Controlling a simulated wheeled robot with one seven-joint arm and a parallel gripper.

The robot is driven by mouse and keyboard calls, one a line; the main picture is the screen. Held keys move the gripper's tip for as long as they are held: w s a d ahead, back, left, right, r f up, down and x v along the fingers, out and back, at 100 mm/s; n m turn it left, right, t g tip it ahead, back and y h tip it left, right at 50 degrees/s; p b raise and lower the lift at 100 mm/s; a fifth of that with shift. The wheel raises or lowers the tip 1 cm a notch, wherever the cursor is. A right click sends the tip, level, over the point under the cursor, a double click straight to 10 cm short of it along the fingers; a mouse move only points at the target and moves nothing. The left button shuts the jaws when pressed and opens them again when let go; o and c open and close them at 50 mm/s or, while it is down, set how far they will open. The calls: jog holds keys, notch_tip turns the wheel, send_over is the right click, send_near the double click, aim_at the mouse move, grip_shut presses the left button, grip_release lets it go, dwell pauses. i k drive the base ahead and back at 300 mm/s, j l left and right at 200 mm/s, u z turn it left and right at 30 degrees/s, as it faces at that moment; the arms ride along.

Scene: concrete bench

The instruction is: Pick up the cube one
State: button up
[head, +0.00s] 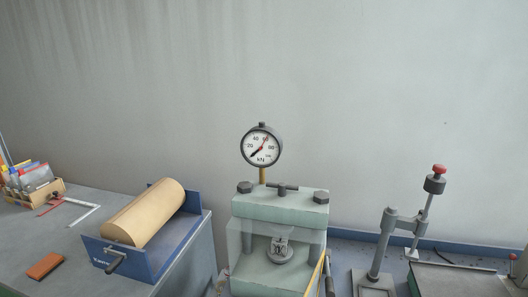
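A small grey cube (281,245) with a dark mark on its front face sits on a round grey plate (281,257) inside the pale green press (280,210). The mark is too small to read for certain. A clear guard (310,238) appears to cross the front of the press, with the cube seen behind it or through it. My gripper is not in view.
A dial gauge (262,145) stands on top of the press. At left, a blue frame (103,250) holds a tan cylinder (145,212), near a red-brown block (45,265). A grey stand with a red knob (439,169) rises at right.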

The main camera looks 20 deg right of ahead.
aim_at(279, 243)
jog(key=i+j, duration=0.15)
jog(key=j, duration=0.2)
jog(key=i+j, duration=0.2)
jog(key=j, duration=0.15)
jog(key=i+j, duration=0.15)
jog(key=j, duration=0.2)
jog(key=i+j+z, duration=0.1)
jog(key=j, duration=0.25)
jog(key=i+j, duration=0.25)
jog(key=j, duration=0.15)
jog(key=i+j, duration=0.15)
jog(key=j, duration=0.2)
jog(key=i+l, duration=0.15)
jog(key=l+z, duration=0.05)
jog(key=l, duration=0.05)
